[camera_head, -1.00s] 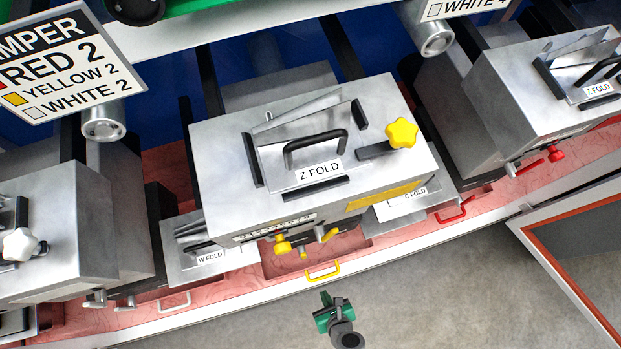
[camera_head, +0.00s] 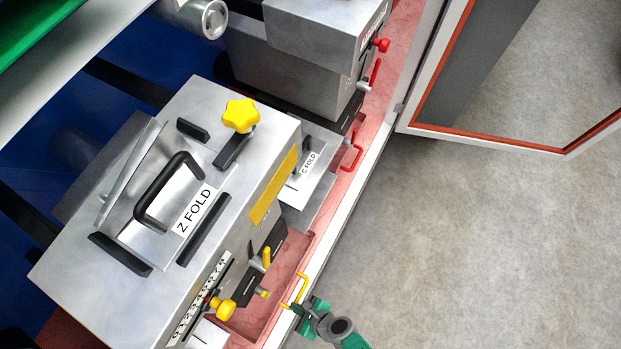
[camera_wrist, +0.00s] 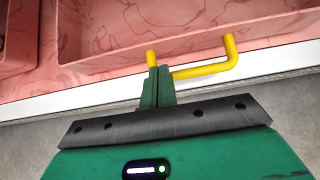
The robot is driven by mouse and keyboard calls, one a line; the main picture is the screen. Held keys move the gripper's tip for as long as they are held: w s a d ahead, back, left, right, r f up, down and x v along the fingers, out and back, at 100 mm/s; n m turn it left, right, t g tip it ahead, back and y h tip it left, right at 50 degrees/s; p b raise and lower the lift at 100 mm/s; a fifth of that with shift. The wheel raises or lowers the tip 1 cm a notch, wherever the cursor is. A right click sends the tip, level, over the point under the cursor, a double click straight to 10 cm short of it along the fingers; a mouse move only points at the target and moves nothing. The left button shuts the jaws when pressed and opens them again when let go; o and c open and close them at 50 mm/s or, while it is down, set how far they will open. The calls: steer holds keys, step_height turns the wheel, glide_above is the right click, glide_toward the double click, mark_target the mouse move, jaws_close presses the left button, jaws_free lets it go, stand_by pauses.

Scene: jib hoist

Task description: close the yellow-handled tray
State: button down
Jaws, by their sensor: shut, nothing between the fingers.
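The yellow handle (camera_head: 301,287) is a bent bar on the front of a pink tray (camera_head: 288,262) below the Z FOLD machine. The tray's pink interior shows in front of the machine. My gripper (camera_head: 302,307) is at the handle's near end, on the outer side of the tray. In the wrist view my gripper's green fingers (camera_wrist: 157,78) are together and empty. They overlap the left corner of the yellow handle (camera_wrist: 205,70), hiding part of it. I cannot tell whether they touch it. Pink tray wall (camera_wrist: 180,45) shows beyond the handle.
The Z FOLD machine (camera_head: 215,110) has a yellow star knob (camera_head: 240,115) and yellow levers (camera_head: 222,307) above the tray. A red handle (camera_head: 351,158) is farther along the pink front. A red-edged frame (camera_head: 500,140) stands at upper right. Grey floor (camera_head: 450,260) is clear.

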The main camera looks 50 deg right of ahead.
mark_target(278, 298)
steer(key=shift+w+a+r, duration=0.1)
steer(key=shift+w, duration=0.55)
steer(key=shift+w+a+r, duration=0.1)
steer(key=shift+w, duration=0.55)
steer(key=w, duration=0.5)
steer(key=shift+w+a, duration=0.1)
steer(key=shift+a, duration=0.3)
steer(key=shift+f, duration=0.1)
steer(key=shift+s, duration=0.2)
